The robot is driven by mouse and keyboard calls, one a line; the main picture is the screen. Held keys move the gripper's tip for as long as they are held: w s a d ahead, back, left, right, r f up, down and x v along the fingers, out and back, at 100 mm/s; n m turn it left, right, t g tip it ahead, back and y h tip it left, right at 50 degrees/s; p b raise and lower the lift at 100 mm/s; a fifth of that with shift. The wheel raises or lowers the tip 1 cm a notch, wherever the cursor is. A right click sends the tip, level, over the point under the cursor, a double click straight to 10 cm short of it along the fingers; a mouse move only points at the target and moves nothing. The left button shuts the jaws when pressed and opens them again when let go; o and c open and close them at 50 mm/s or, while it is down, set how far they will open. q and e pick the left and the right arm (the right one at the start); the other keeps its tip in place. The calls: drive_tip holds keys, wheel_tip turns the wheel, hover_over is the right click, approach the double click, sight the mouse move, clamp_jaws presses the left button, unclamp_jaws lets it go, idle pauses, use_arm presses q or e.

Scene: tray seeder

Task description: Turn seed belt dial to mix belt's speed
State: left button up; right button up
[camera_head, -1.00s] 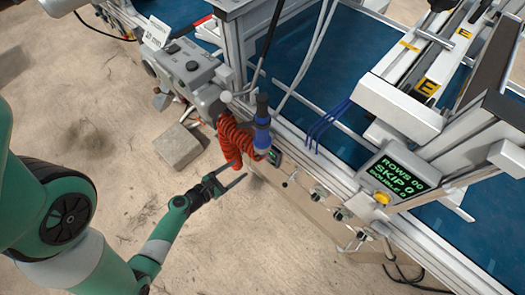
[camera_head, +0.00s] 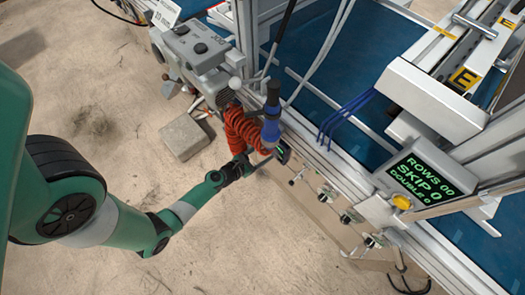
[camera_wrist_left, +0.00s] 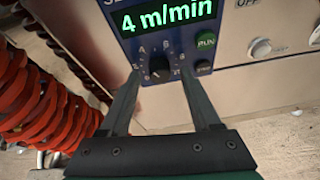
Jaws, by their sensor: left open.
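The seed belt control is a blue panel (camera_wrist_left: 184,35) in the left wrist view; its green display (camera_wrist_left: 168,12) reads 4 m/min. The top label is cut off. The black round dial (camera_wrist_left: 160,69) sits below the display, with letters around it. My left gripper (camera_wrist_left: 160,63) is open, with its fingers on either side of the dial. I cannot tell whether they touch it. In the head view the panel (camera_head: 283,153) is small and seen from the side, with my left gripper (camera_head: 258,162) at it. My right gripper is out of view. No mix belt speed readout is legible.
A coiled red hose (camera_head: 238,132) hangs close beside the left gripper. A green RUN button (camera_wrist_left: 206,40) is right of the dial. Several knobs line the machine's rail to the right. A ROWS/SKIP/DOUBLE screen (camera_head: 421,178) stands further right. A grey block (camera_head: 184,137) lies on the floor.

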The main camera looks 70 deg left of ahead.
use_arm(q)
clamp_jaws()
idle(0.3)
drive_tip(key=shift+w, duration=0.1)
drive_tip(key=shift+d+m+y, duration=0.2)
drive_tip(key=shift+m+y, duration=0.2)
drive_tip(key=shift+m, duration=0.4)
drive_tip(key=shift+m+g+y, duration=0.5)
drive_tip(key=shift+m+y, duration=0.3)
drive_tip(key=shift+m, duration=0.3)
drive_tip(key=shift+f, duration=0.1)
unclamp_jaws()
